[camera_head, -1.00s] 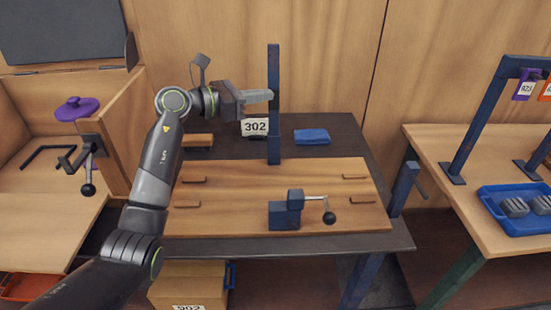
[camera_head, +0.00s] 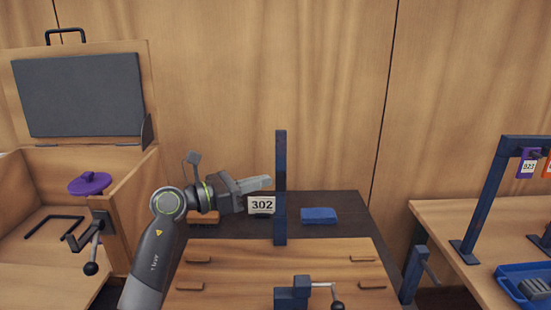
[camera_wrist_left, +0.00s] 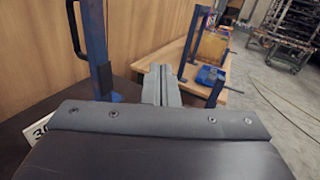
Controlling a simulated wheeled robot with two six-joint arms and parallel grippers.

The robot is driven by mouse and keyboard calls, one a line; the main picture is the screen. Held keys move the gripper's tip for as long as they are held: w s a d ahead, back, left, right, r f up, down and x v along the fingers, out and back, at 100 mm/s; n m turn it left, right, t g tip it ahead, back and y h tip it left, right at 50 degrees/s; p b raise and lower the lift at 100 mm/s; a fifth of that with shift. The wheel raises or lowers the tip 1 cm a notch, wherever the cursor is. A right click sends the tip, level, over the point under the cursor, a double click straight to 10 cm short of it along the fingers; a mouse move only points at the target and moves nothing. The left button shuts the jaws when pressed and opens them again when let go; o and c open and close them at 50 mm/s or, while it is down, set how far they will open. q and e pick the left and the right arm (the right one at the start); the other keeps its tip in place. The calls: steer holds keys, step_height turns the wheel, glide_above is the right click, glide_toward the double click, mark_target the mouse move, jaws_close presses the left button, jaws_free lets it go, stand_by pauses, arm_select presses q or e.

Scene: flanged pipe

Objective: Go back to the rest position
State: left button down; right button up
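My left arm (camera_head: 150,265) rises from the bottom left of the head view. My left gripper (camera_head: 262,183) is raised at the back of the workbench, pointing right, close to the blue upright post (camera_head: 280,160) in this view. In the left wrist view its two grey fingers (camera_wrist_left: 161,85) lie together with nothing visible between them. I cannot tell whether the gripper touches the post. My right arm and gripper are not in view.
The workbench has a wooden board (camera_head: 230,265), a clamp with a crank (camera_head: 292,297), a 302 sign (camera_head: 262,204) and a blue block (camera_head: 319,215). A wooden box with a purple knob (camera_head: 90,183) stands left. A side table (camera_head: 440,215) with a blue tray (camera_head: 512,287) is right.

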arm_select(q)
steer(key=s+a+f+n+t+y, duration=0.1)
steer(key=s+a+n+t+y, duration=0.3)
steer(key=a+n+t, duration=0.6)
steer(key=s+a+f+n+t+y, duration=0.1)
steer(key=a+n+t+y, duration=0.5)
steer(key=n, duration=0.7)
steer(key=s+a+f+n+g+y, duration=0.3)
steer(key=s+a+f+n+y, duration=0.2)
steer(key=a+f+n+y, duration=0.3)
steer(key=s+a+f+n+g+y, duration=0.45)
steer(key=a+f+n, duration=0.2)
steer(key=n, duration=0.35)
steer(key=s+a+f+n+g, duration=0.1)
steer(key=s+f+n+g, duration=0.45)
steer(key=s+f, duration=0.55)
steer(key=s+d+f+n+g+h, duration=0.15)
steer(key=s+f+g, duration=0.25)
steer(key=s, duration=0.4)
steer(key=s+d+f+n+g+h, duration=0.1)
steer(key=s+d+f+g+h, duration=0.25)
steer(key=s, duration=0.55)
step_height(320, 180, down, 24)
steer(key=a+g, duration=0.1)
steer(key=a, duration=0.1)
steer(key=s+d+f+g, duration=0.1)
steer(key=s+f, duration=1.4)
steer(key=f, duration=0.1)
